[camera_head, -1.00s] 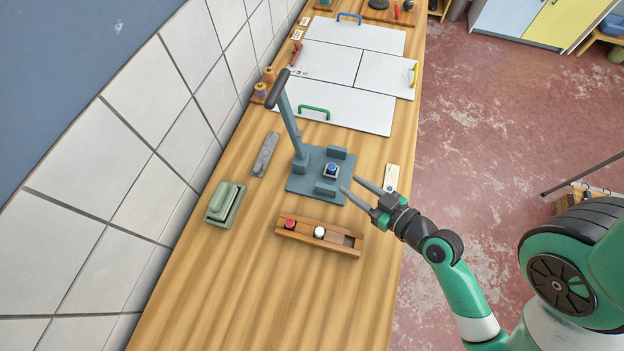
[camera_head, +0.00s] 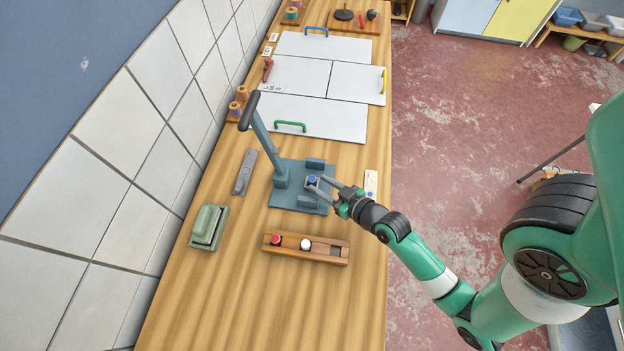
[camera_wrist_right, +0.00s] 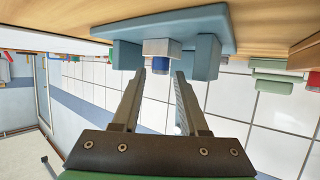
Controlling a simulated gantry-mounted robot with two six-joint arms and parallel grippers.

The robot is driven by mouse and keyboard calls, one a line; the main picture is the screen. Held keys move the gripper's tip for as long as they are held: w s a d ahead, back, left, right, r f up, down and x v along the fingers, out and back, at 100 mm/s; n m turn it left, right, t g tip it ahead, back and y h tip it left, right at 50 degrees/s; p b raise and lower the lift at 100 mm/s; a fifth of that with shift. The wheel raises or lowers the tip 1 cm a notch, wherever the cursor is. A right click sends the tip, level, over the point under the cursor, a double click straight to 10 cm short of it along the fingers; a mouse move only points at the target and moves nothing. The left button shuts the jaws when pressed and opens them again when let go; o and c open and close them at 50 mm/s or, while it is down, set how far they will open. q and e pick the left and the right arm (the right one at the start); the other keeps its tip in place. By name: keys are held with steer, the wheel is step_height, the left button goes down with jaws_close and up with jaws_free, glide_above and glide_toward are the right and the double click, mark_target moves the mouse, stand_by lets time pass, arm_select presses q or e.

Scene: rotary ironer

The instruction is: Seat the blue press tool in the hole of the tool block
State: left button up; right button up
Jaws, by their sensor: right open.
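The blue press tool (camera_head: 312,180), a light square body with a blue top, sits on the blue-grey press (camera_head: 289,197) between its two upright guide blocks. It also shows in the right wrist view (camera_wrist_right: 161,58), which looks upside down. My right gripper (camera_head: 320,185) is open, its fingers reaching towards the tool from the right; in the wrist view the fingertips (camera_wrist_right: 157,76) lie either side of the tool's blue end, with gaps visible. The wooden tool block (camera_head: 287,254) lies in front of the press, holding a red-topped and a white-topped tool, with an empty recess at its right end.
The press lever (camera_head: 264,135) rises at the left of the press. A grey bar (camera_head: 244,172) and a green stamp-like object (camera_head: 208,227) lie to the left. White panels (camera_head: 318,116) with coloured handles lie behind. The near table is clear.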

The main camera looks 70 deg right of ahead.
mark_target(312, 182)
steer(key=x, duration=0.3)
steer(key=shift+w, duration=0.1)
jaws_close()
arm_select(q)
steer(key=shift+r, duration=0.2)
arm_select(e)
steer(key=shift+r, duration=0.1)
